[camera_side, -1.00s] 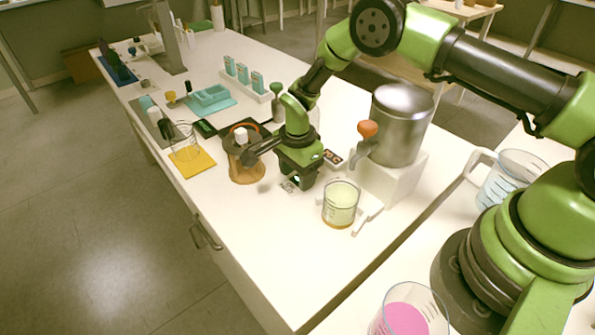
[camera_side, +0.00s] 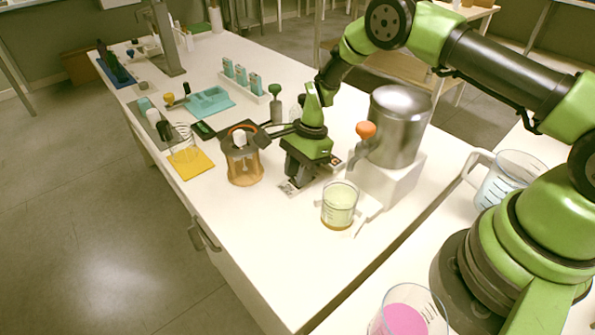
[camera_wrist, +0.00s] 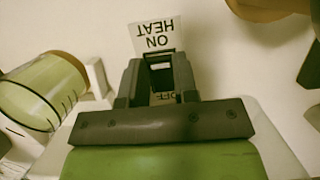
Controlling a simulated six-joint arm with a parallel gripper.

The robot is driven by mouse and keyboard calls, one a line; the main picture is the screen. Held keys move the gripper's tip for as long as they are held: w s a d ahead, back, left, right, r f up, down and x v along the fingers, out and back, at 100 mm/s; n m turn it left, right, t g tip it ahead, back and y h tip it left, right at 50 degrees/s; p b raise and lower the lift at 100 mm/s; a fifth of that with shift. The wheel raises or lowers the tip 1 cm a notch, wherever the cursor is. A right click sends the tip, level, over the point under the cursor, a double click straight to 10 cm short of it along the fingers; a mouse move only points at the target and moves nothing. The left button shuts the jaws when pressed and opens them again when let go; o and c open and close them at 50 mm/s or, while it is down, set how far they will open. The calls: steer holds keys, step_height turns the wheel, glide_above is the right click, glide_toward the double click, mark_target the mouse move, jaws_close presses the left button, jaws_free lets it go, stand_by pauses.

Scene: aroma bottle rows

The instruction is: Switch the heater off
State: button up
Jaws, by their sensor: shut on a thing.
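The heater switch plate (camera_wrist: 156,38) shows in the wrist view with "HEAT ON" upside down; the "OFF" lettering (camera_wrist: 165,96) is partly hidden between my fingers. In the side view a bit of the plate (camera_side: 288,188) shows on the table under my gripper (camera_side: 301,183). My gripper points down. In the wrist view my gripper (camera_wrist: 160,70) has its fingers close together at the plate, shut on the small switch part between them. The fingers hide most of that part, so I cannot tell its exact setting.
An amber pot (camera_side: 245,172) stands close left of my gripper. A beaker of pale yellow-green liquid (camera_side: 340,207) stands to its right, before a steel tank (camera_side: 399,130) with an orange-handled tap.

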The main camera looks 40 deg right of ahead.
steer(key=o, duration=0.9)
steer(key=v, duration=1)
steer(key=s+a+r+n+t, duration=0.1)
steer(key=s+r+n+t, duration=0.2)
steer(key=r, duration=0.7)
steer(key=s+r+n, duration=0.4)
steer(key=s+r, duration=0.1)
steer(key=r, duration=0.4)
steer(key=s+r+n+t, duration=0.1)
steer(key=s+n, duration=0.1)
steer(key=s, duration=0.3)
steer(key=s+r+n+t+h, duration=0.1)
steer(key=s+r+n, duration=0.1)
steer(key=s, duration=0.3)
steer(key=s+r+n+t, duration=0.1)
steer(key=s+n+t, duration=0.1)
steer(key=s, duration=0.4)
steer(key=shift+s+a+r+n, duration=0.1)
steer(key=shift+r+n, duration=0.2)
steer(key=shift+n, duration=0.2)
